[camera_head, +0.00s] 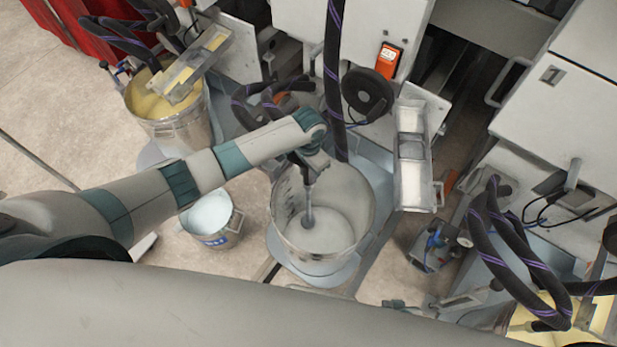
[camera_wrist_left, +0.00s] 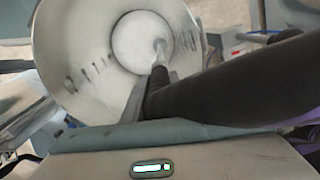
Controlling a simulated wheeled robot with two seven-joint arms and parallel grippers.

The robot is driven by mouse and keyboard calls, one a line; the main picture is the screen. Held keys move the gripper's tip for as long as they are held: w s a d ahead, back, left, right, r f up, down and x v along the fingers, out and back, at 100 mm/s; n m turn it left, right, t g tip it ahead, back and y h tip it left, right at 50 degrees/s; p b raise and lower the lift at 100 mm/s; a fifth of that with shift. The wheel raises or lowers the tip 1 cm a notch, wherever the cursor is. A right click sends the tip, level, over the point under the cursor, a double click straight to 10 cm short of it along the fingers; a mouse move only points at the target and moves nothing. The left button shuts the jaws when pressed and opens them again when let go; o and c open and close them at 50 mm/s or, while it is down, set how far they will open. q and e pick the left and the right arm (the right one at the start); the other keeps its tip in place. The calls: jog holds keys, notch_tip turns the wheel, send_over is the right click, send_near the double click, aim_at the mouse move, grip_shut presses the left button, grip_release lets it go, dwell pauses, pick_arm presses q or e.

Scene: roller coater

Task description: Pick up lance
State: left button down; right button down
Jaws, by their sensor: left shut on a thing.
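The lance (camera_head: 308,205) is a thin grey rod standing steeply in the large open metal bucket (camera_head: 283,222). Its lower end reaches the pale liquid in the bucket. My left gripper (camera_head: 308,166) is over the bucket's far rim, shut on the lance near its upper part. In the left wrist view, the lance (camera_wrist_left: 161,52) runs down into the bucket (camera_wrist_left: 75,45), and a thick black hose (camera_wrist_left: 230,82) crosses close in front of my left gripper (camera_wrist_left: 152,92). The fingertips are partly hidden by the hose. My right gripper is not in view.
A smaller pail (camera_head: 212,222) stands left of the bucket. A bucket of yellow paint (camera_head: 180,130) is at upper left. A metal trough (camera_head: 412,165) stands close to the right. Dark hoses (camera_head: 515,250) loop at far right, and a hose (camera_head: 333,80) hangs behind the bucket.

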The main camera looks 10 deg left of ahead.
pick_arm(q)
notch_tip(320, 180, up, 6)
jog(key=shift+f, duration=0.2)
jog(key=shift+r, duration=0.7)
